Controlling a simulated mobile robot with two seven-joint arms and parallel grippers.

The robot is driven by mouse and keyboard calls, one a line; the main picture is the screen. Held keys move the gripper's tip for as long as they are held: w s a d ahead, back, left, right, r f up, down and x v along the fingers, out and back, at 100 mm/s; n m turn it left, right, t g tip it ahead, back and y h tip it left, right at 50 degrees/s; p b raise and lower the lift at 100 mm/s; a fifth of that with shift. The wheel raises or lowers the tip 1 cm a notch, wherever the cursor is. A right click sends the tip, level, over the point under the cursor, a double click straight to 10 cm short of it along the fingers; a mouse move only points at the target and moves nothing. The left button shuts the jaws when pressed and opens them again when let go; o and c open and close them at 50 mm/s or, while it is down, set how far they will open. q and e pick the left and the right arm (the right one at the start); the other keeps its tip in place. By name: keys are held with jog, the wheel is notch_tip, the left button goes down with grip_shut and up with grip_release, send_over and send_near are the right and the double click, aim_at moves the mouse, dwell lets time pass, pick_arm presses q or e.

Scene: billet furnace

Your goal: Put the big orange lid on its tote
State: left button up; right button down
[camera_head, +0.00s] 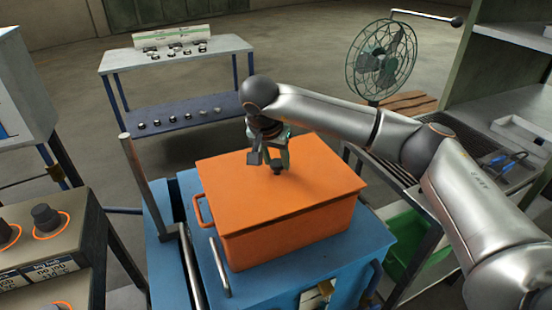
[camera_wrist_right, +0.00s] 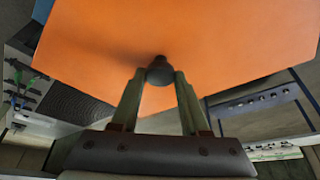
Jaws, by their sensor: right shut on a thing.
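The big orange lid (camera_head: 318,172) lies over the top of the orange tote (camera_head: 292,236), roughly level and lined up with its rim. I cannot tell whether a thin gap is left between them. My right gripper (camera_head: 276,163) points down at the middle of the lid and is shut on its dark knob (camera_head: 277,171). In the right wrist view, both fingers close on the knob (camera_wrist_right: 160,72), with the lid's orange face (camera_wrist_right: 225,38) behind it. The tote's inside is hidden. My left gripper is not in view.
The tote stands on a blue cart (camera_head: 350,262) with a metal handle bar (camera_head: 220,267). A control panel (camera_head: 48,250) is at left. A small table with several parts (camera_head: 175,58) and a green fan (camera_head: 382,62) stand behind. A grey workbench (camera_head: 470,150) is at right.

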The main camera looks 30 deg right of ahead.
jog(key=shift+f+b, duration=0.35)
jog(key=shift+f, duration=0.3)
dwell(0.5)
jog(key=shift+c, duration=1.6)
grip_release()
jog(key=v, duration=1.2)
jog(key=shift+r+b, duration=0.2)
jog(key=shift+b, duration=0.2)
jog(key=shift+s, duration=0.15)
